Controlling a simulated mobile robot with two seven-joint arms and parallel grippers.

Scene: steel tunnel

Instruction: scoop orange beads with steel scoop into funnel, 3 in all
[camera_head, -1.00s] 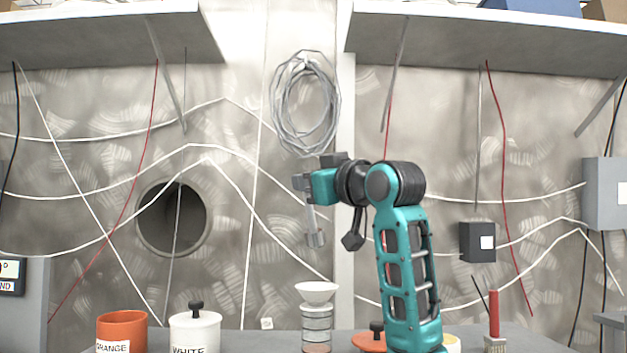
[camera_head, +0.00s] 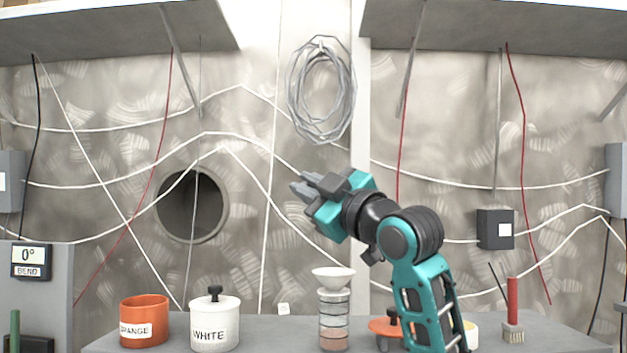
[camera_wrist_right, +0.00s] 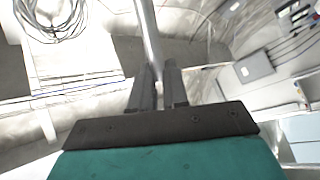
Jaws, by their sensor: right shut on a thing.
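My right gripper (camera_head: 302,190) is up in front of the wall, above and slightly left of the funnel, its fingers pointing left. In the right wrist view (camera_wrist_right: 158,75) it is shut on the steel scoop's handle (camera_wrist_right: 149,35). The scoop's bowl is not visible, and the scoop cannot be made out in the head view. The white funnel (camera_head: 333,273) sits upright on a clear cylinder (camera_head: 333,320) with an orange layer low inside. The orange pot (camera_head: 146,329), labelled ORANGE, stands open at the left; its beads are hidden by its wall. My left gripper is not in view.
A white pot (camera_head: 215,328), labelled WHITE, is lidded beside the orange pot. An orange lid (camera_head: 382,326) with a black knob is right of the cylinder, partly behind my arm. A red-handled brush (camera_head: 512,300) stands farther right. Bare tabletop (camera_head: 273,335) lies between white pot and cylinder.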

